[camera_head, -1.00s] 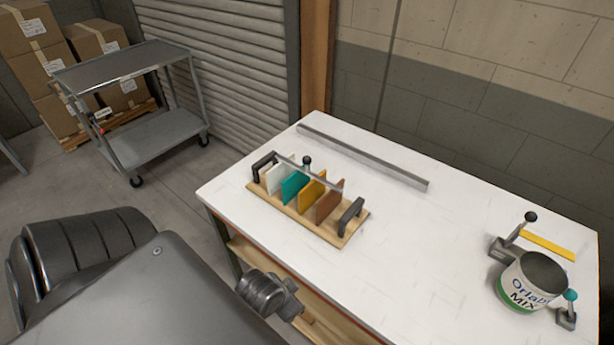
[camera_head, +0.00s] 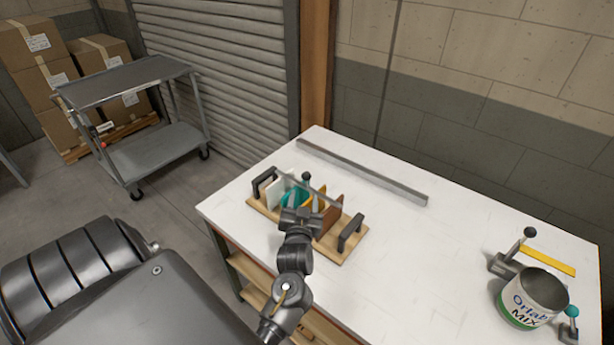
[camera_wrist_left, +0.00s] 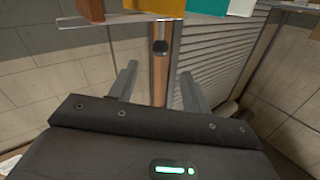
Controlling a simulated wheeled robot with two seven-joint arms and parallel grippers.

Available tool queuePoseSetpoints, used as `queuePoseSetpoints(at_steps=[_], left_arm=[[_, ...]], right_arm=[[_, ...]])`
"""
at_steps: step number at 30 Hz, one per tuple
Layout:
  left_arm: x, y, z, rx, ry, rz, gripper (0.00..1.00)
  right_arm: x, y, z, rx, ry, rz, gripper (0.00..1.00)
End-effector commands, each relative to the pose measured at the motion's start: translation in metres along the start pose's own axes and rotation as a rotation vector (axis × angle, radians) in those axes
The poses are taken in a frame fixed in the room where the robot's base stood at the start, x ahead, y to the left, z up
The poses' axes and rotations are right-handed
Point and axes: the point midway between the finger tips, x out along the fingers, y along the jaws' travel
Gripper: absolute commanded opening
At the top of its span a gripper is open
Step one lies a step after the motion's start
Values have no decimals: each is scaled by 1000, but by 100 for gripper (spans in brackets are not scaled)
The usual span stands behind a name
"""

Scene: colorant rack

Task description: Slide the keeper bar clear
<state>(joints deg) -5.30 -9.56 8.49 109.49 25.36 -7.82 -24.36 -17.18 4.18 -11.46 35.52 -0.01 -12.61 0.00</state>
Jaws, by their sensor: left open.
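The keeper bar (camera_head: 324,196) is a thin grey bar lying across the tops of the coloured cards in the wooden rack (camera_head: 333,255). Its dark round knob (camera_head: 306,177) stands up near the bar's middle. My left gripper (camera_head: 301,213) is at the near side of the rack, in front of the teal and yellow cards, and partly hides them. In the left wrist view its two fingers (camera_wrist_left: 157,88) are spread with nothing between them. My right gripper is not in view.
The rack has black end handles, one at its right end (camera_head: 350,232). A long grey strip (camera_head: 362,172) lies behind it on the white table (camera_head: 430,270). A mix can (camera_head: 531,298), lever clamps and a yellow strip are at the right. The table's middle is clear.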

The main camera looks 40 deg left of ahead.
Motion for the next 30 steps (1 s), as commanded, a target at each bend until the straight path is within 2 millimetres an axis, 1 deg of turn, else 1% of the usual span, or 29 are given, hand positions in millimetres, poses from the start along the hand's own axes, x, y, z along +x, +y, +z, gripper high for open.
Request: queuePoseSetpoints(at_steps=[5, 8, 15, 21, 25, 30], left_arm=[[4, 0, -1, 2, 2, -3, 48], [15, 0, -2, 2, 2, -3, 48], [59, -2, -3, 2, 1, -4, 48], [91, 0, -2, 0, 0, -2, 48], [103, -1, -1, 1, 0, -3, 48], [108, -1, 0, -1, -1, -3, 48]], right_arm=[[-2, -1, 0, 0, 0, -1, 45], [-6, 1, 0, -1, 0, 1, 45], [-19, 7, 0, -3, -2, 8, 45], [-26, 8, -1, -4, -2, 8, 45], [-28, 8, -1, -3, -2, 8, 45], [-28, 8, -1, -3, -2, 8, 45]])
